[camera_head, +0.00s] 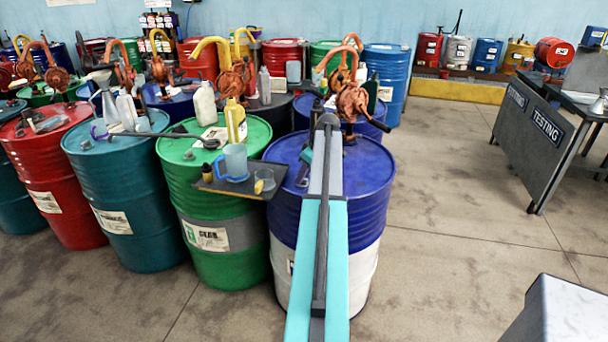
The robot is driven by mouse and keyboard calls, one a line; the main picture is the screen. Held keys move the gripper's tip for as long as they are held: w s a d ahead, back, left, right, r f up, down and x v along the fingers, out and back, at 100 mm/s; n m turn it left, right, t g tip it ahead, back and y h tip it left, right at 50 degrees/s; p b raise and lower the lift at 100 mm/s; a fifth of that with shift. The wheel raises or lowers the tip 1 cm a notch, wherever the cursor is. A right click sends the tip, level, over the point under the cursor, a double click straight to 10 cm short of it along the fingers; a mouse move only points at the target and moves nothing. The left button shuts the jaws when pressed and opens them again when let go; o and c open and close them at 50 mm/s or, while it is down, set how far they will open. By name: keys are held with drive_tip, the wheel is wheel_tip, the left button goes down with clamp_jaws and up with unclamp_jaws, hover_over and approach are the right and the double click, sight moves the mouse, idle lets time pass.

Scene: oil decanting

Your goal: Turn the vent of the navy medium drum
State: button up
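A drum with a navy top (370,175) and a white lower part stands in the front row, right of a green drum. An orange-brown hand pump (351,100) rises from the far side of its lid. My grey and teal arm crosses in front of the drum and hides the middle of its lid and side. Small dark parts show on the lid just left of my arm; I cannot tell whether they are my gripper or fittings. No vent can be made out. My gripper's fingers are not clearly visible.
The green drum (205,240) bears a dark tray (215,187) with a blue jug (236,162), close to my arm's left. Teal and red drums stand farther left, more drums behind. Open floor (450,230) lies to the right, before a testing bench (535,140).

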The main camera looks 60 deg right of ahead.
clamp_jaws()
drive_tip(key=shift+a+m, duration=0.1)
drive_tip(key=shift+m, duration=0.4)
drive_tip(key=m+h+b, duration=0.1)
drive_tip(key=m, duration=0.2)
drive_tip(key=shift+a+h, duration=0.15)
drive_tip(key=shift+h, duration=0.15)
drive_tip(key=m+h, duration=0.1)
drive_tip(key=m, duration=0.2)
drive_tip(key=shift+w+g+b, duration=0.1)
drive_tip(key=shift+g+b, duration=0.2)
drive_tip(key=shift+b, duration=0.05)
drive_tip(key=m+g, duration=0.1)
drive_tip(key=m, duration=0.1)
drive_tip(key=m+h, duration=0.1)
drive_tip(key=m, duration=0.2)
drive_tip(key=shift+w+a+g, duration=0.1)
drive_tip(key=shift+w+g, duration=0.1)
drive_tip(key=shift+g, duration=0.2)
drive_tip(key=shift+w+m+g+h+b, duration=0.1)
drive_tip(key=shift+m+g+h+b, duration=0.3)
drive_tip(key=shift+m, duration=1.1)
drive_tip(key=shift+m+g+h+b, duration=0.1)
drive_tip(key=shift+m+g, duration=0.5)
drive_tip(key=shift+m, duration=0.9)
